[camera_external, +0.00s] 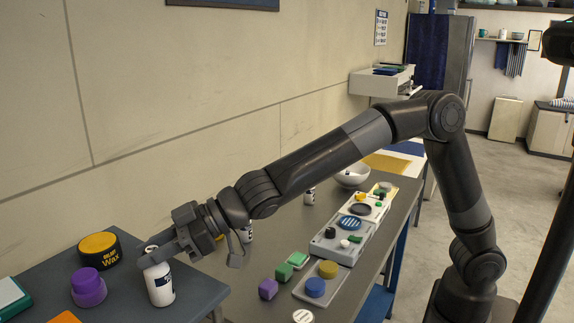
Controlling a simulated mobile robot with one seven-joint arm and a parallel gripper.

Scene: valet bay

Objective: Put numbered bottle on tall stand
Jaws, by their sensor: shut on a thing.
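A white bottle with dark markings (160,285) is at the lower left of the external view. My gripper (156,252) reaches down from the right and is shut on its upper part. The bottle is upright, over the dark blue-grey top of the stand (116,312) at the left. I cannot tell whether its base touches that top. The gripper hides the bottle's cap area, and its number is too small to read.
On the same top are a black and yellow wax tin (99,255), a purple tub (88,289), a green-edged box (10,296) and an orange item (64,318). The long grey table (240,285) holds coloured blocks, trays, more white bottles and a white bowl (351,176). The wall stands close behind.

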